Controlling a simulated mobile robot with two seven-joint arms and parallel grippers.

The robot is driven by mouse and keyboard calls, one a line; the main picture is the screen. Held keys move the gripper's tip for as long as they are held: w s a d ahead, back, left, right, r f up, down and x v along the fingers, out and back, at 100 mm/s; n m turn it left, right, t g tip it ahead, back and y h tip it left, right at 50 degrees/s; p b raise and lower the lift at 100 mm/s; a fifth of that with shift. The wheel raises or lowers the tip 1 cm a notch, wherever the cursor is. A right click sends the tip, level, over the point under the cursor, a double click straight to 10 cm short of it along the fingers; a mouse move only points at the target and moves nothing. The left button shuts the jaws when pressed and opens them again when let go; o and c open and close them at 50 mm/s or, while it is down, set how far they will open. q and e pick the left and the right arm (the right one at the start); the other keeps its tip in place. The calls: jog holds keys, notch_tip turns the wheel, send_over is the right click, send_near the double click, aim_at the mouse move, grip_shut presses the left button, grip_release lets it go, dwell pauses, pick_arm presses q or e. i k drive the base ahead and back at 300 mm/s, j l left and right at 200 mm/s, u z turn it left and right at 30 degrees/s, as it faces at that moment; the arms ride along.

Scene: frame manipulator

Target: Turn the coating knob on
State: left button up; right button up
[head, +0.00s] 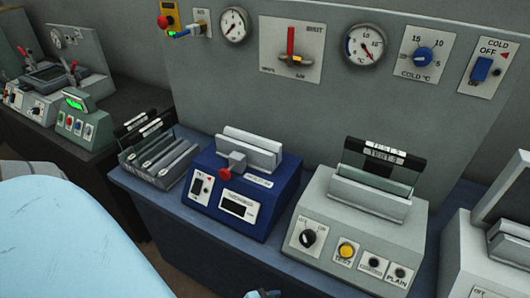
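A light grey tester (330,212) stands on the blue bench right of centre, with black-framed glass plates upright in its top slot. On its sloped front is a black round knob (308,238) on a white label plate, most likely the coating knob; its lettering and pointer direction are too small to read surely. To its right are a yellow button (346,250) and two dark round indicators, one marked PLAIN (400,272). Nothing touches the knob. Neither gripper can be made out; a small bluish part at the bottom edge is too cut off to identify.
A blue device (240,195) with a red knob and a rack of plates (158,158) stand to the left. Another grey device (487,255) stands close on the right. The back panel (210,90) carries gauges, a red lever, a blue temperature knob (423,57) and a blue COLD switch (481,70).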

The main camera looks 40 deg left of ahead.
aim_at(307, 237)
jog(key=u, duration=0.85)
